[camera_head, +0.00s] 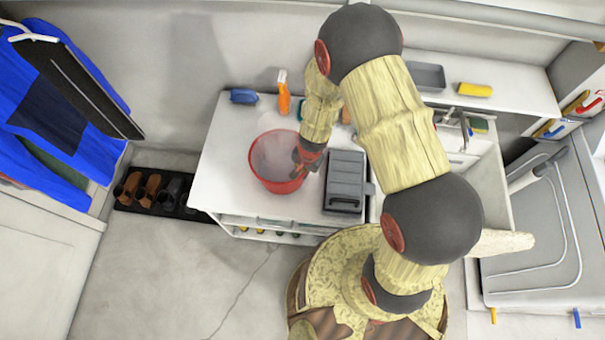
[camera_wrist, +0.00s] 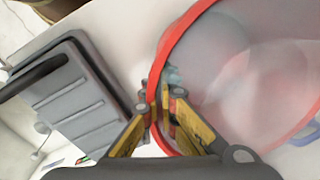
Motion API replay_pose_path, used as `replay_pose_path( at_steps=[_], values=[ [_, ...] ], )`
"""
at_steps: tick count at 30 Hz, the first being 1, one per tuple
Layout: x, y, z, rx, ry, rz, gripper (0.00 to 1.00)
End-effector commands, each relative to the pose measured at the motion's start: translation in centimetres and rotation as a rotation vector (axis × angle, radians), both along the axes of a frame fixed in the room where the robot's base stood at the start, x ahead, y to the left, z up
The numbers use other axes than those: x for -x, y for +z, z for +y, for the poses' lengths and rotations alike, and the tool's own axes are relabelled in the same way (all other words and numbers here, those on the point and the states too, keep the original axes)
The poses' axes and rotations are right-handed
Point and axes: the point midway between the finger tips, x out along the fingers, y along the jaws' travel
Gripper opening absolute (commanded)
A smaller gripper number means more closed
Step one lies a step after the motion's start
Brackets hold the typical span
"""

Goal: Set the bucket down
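The red bucket (camera_head: 281,187) is upright over the white counter, left of a grey toolbox. Its open top and pale inside show in the head view. I cannot tell whether its base touches the counter. My gripper (camera_head: 305,160) is at the right side of the bucket's rim. In the wrist view, the red rim (camera_wrist: 176,45) passes between the two fingertips of my gripper (camera_wrist: 164,108), one finger on each side. The fingers are close together on the rim. The bucket's base is hidden in the wrist view.
The grey toolbox (camera_head: 345,182) stands close to the bucket's right; it also shows in the wrist view (camera_wrist: 65,95). An orange spray bottle (camera_head: 284,95) and a blue item (camera_head: 243,97) stand behind. The counter (camera_head: 225,160) left of the bucket is clear.

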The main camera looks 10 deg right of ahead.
Motion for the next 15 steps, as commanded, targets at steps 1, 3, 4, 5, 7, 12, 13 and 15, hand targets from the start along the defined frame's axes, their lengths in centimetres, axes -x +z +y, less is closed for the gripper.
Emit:
replay_pose_path(
  at_steps=[1, 3, 4, 5, 7, 12, 13, 15],
  values=[
    [-0.13, -0.18, 0.01, 0.0, 0.0, -0.003, 0.0],
    [-0.15, -0.08, 0.01, 0.0, 0.001, -0.003, 0.0],
    [-0.15, -0.05, 0.01, 0.0, 0.001, -0.003, 0.0],
    [-0.14, -0.03, 0.01, 0.0, 0.0, -0.003, 0.0],
    [-0.13, -0.04, 0.01, 0.0, 0.0, -0.003, 0.0],
    [-0.08, -0.39, 0.01, 0.0, 0.0, -0.001, 0.03],
    [-0.07, -0.35, 0.01, 0.0, 0.0, -0.001, 0.05],
    [-0.07, -0.33, 0.0, 0.0, 0.0, -0.001, 0.09]
  ],
)
